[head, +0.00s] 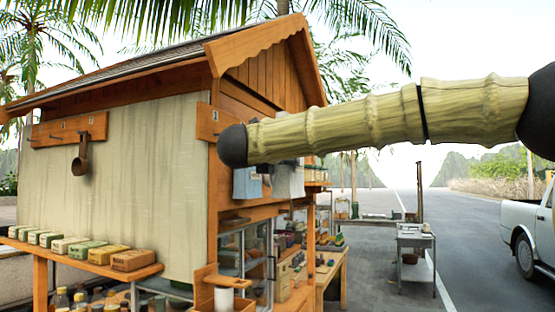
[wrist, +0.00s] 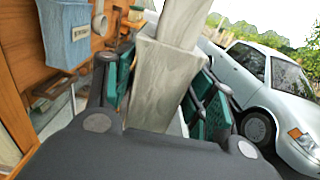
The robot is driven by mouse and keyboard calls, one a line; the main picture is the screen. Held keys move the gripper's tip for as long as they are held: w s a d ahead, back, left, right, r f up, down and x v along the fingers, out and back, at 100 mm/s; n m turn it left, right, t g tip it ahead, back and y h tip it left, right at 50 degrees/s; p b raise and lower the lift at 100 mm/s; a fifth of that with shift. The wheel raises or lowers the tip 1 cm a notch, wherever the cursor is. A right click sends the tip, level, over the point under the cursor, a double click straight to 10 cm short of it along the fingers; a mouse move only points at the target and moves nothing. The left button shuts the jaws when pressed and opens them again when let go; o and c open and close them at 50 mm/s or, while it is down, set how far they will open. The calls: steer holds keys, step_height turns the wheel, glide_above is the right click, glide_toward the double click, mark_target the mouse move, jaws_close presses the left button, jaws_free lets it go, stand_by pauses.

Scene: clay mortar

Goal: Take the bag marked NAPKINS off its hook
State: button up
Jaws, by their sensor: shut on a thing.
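My gripper (wrist: 162,92) is shut on a pale grey cloth bag (wrist: 165,72), with its green-padded fingers on either side of the cloth. No marking is readable on this bag. The grey bag also shows in the head view (head: 290,183), hanging at the front of the stall below my arm. A blue bag (wrist: 66,36) hangs to the left of my gripper, with small lettering I cannot read. It also shows in the head view (head: 246,184), left of the grey bag. My arm hides the tops of both bags and most of my gripper there.
The wooden stall (head: 255,85) stands close on the left, with a glass case (head: 258,255) and shelves of goods below the bags. A ladle (head: 81,160) hangs on its side wall. A white pickup (head: 530,232) stands on the right. The road between is open.

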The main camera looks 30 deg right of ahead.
steer(key=shift+s+d+b, duration=0.45)
steer(key=shift+s+d, duration=0.35)
steer(key=shift+s, duration=0.2)
steer(key=shift+s+d+b, duration=0.45)
steer(key=shift+s+d, duration=0.3)
steer(key=shift+s, duration=0.25)
steer(key=shift+s+d+b, duration=0.65)
steer(key=shift+s+d, duration=0.15)
steer(key=shift+s, duration=0.2)
steer(key=shift+s+d+b, duration=0.6)
steer(key=shift+s+d, duration=0.2)
steer(key=shift+s, duration=0.2)
steer(key=shift+a, duration=0.15)
